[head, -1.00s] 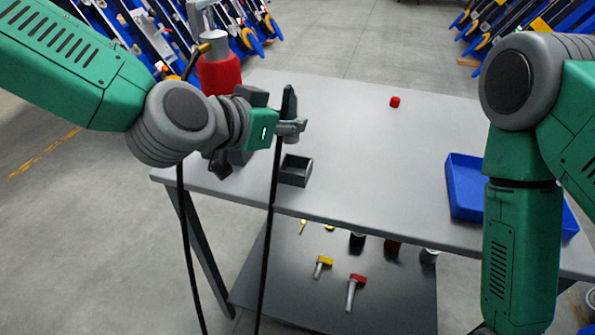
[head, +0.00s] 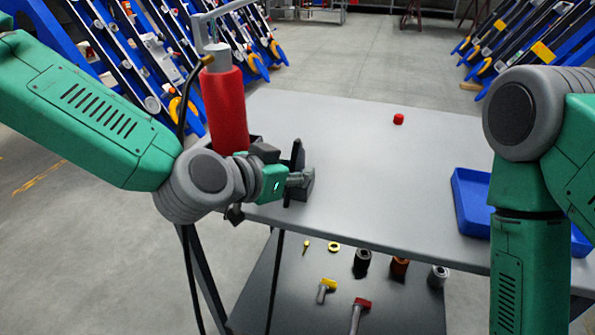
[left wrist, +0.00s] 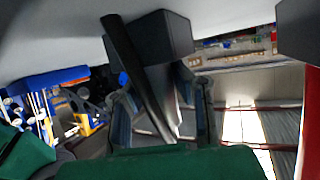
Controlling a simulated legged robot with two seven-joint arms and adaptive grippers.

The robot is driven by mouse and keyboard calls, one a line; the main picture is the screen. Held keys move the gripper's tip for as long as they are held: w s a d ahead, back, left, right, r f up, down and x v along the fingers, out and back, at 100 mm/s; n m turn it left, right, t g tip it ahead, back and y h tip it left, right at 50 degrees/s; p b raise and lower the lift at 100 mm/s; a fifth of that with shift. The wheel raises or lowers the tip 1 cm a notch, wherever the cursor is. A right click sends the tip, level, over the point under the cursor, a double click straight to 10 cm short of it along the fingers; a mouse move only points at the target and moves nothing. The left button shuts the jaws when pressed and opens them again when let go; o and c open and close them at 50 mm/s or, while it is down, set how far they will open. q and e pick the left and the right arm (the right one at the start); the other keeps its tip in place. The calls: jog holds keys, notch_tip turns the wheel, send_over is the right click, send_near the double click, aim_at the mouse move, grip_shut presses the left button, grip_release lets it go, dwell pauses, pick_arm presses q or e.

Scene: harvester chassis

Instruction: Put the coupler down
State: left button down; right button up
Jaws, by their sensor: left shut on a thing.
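My left gripper (head: 299,180) is low at the near left edge of the grey table, shut on the dark hose end. The coupler itself cannot be told apart there from the gripper and the dark box. The black hose (head: 275,275) hangs below the gripper. In the left wrist view the hose (left wrist: 138,78) runs between my fingers (left wrist: 165,115), in front of the dark box (left wrist: 165,42). In the head view the box (head: 308,187) is mostly hidden behind the gripper. My right gripper is out of view; only its arm shows.
The table top (head: 350,160) is clear in the middle. A red cylinder (head: 225,108) stands at its left, behind my left arm. A small red cap (head: 398,119) lies towards the back. A blue tray (head: 472,205) sits at the right. Several tools lie on the lower shelf (head: 300,290).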

pick_arm(q)
jog(key=shift+s+a+f+g, duration=0.15)
jog(key=shift+s+f, duration=0.1)
jog(key=shift+f, duration=0.4)
jog(key=shift+s+a+f+g, duration=0.1)
jog(key=shift+s+f+g, duration=0.1)
jog(key=shift+f, duration=0.4)
jog(key=c, duration=1.5)
grip_release()
jog(key=shift+o, duration=0.2)
jog(key=shift+w+d+f, duration=0.1)
jog(key=r+p+v, duration=0.1)
jog(key=p+v, duration=0.2)
jog(key=v, duration=0.9)
jog(key=shift+w+r, duration=0.25)
